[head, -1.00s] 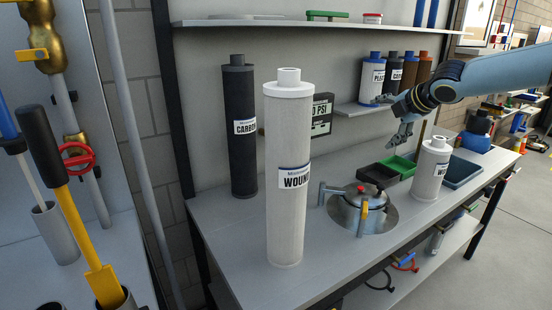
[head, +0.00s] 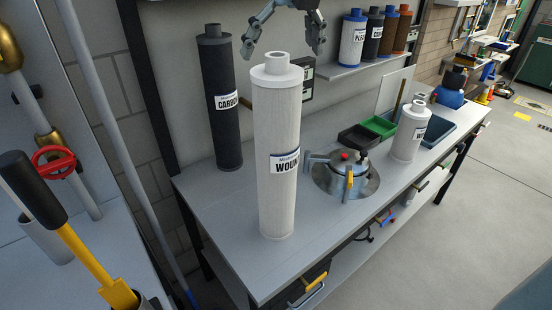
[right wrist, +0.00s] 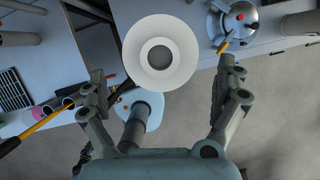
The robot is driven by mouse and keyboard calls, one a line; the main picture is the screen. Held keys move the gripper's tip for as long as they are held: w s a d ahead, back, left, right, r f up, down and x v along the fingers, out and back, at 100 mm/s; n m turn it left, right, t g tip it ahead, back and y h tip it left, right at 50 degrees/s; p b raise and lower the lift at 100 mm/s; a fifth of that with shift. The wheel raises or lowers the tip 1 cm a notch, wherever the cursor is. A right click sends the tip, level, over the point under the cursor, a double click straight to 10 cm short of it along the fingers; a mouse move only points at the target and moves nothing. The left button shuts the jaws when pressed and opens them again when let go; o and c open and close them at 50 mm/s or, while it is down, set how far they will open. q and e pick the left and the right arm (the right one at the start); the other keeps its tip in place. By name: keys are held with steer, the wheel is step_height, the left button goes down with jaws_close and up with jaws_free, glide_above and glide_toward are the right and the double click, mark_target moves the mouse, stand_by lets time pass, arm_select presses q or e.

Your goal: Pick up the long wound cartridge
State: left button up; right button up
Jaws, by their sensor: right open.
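The long wound cartridge (head: 277,150) stands upright on the grey bench, tall and white with a "WOUND" label and a narrower neck on top. My right gripper (head: 284,45) is open above it, its two fingers pointing down on either side of the neck's line, apart from it. In the right wrist view, the cartridge (right wrist: 132,52) shows from above as a white disc with a round neck, between and slightly beyond the fingertips of the open right gripper (right wrist: 163,68). A shorter wound cartridge (head: 408,135) stands at the right of the bench. My left gripper is not in view.
A dark carbon cartridge (head: 223,115) stands behind on the left. A metal pot (head: 348,167) is set in the bench to the right, with black and green trays (head: 378,126) behind it. A shelf (head: 350,68) holds several small cartridges.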

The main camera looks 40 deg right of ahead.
mark_target(276, 70)
steer(key=b+x, duration=0.1)
steer(key=x, duration=0.4)
steer(key=shift+w+d+f, duration=0.1)
steer(key=shift+w+f, duration=0.15)
steer(key=shift+f, duration=0.05)
steer(key=shift+s+r, duration=0.1)
steer(key=shift+s, duration=0.05)
steer(key=shift+c, duration=0.7)
steer(key=c, duration=1.2)
